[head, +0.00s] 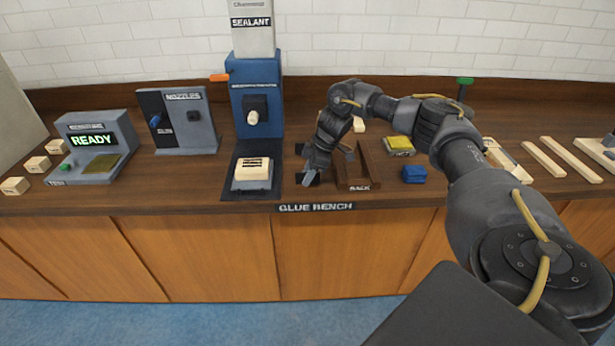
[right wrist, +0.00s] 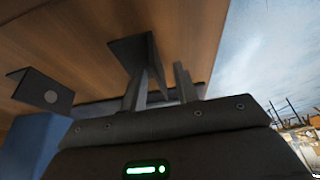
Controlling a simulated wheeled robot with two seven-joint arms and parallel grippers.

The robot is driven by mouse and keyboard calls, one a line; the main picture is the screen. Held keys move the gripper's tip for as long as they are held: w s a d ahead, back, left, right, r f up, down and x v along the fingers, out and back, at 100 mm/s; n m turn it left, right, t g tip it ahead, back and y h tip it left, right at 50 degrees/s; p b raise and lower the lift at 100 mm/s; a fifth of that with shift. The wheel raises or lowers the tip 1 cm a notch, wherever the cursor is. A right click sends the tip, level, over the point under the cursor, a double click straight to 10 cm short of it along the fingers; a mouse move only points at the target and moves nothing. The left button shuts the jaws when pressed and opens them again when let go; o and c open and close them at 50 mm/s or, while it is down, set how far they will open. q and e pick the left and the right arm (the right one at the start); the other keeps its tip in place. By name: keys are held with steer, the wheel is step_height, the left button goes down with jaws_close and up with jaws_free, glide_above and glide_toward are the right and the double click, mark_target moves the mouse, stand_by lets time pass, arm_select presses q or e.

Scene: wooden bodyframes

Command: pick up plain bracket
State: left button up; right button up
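A dark angle bracket with no hole showing, the plain bracket (right wrist: 130,48), is at the fingertips of my right gripper (right wrist: 160,88) in the right wrist view. One flange of it reaches into the space between the two fingers, which stand apart with a gap on the right side. A second dark bracket (right wrist: 48,92) with a pale round spot lies to the left. In the head view my right gripper (head: 313,174) points down at the bench, left of the wooden rack, and mostly hides the brackets there. My left gripper is not in view.
The wooden rack (head: 371,182) stands right beside the gripper, with a blue block (head: 414,174) and a yellow-topped item (head: 399,146) farther right. The blue sealant dispenser (head: 257,95) with a cream block (head: 253,170) at its base stands to the left.

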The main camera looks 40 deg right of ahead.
steer(key=shift+c, duration=0.3)
jaws_close()
